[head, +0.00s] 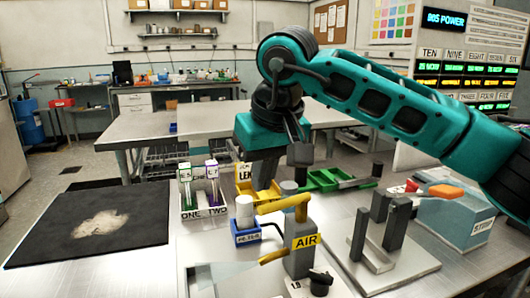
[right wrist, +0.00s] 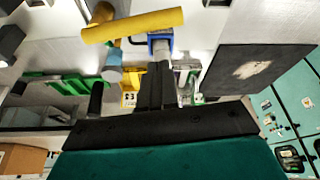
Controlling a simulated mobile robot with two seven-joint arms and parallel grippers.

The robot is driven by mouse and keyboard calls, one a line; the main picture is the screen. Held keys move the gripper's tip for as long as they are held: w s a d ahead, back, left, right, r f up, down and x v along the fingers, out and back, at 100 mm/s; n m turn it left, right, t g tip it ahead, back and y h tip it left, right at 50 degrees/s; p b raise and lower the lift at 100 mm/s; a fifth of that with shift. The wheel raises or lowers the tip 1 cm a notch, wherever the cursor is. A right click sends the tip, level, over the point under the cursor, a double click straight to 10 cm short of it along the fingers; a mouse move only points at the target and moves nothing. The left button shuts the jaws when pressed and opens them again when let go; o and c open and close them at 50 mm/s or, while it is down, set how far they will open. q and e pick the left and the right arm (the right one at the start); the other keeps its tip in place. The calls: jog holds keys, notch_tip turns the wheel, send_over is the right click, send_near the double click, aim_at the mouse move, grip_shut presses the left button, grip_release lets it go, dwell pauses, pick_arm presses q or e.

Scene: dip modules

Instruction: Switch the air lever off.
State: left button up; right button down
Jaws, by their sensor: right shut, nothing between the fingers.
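The air post (head: 302,255) is a grey block with a yellow AIR label on the bench. A yellow lever (head: 284,204) lies roughly sideways across its top, and a yellow nozzle (head: 272,257) sticks out lower left. The lever also shows as a yellow bar (right wrist: 132,27) at the top of the right wrist view. My right gripper (head: 264,184) points down just behind and left of the lever. Its two dark fingers are shut together and empty (right wrist: 155,72), apart from the yellow bar in the wrist view. My left gripper is not in view.
A blue holder (head: 246,237) with a white cylinder stands left of the post. Behind are a ONE/TWO tube rack (head: 203,208), a yellow bin (head: 243,190) and a green tray (head: 322,181). Grey uprights on a plate (head: 388,270) stand right. A black mat (head: 60,245) lies left.

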aim_at(285, 204)
jog(key=shift+s+d+f, duration=0.1)
jog(key=shift+s+d, duration=0.35)
jog(key=shift+s, duration=0.25)
jog(key=shift+s+d+f, duration=0.1)
jog(key=shift+s+d, duration=0.3)
jog(key=shift+s, duration=0.3)
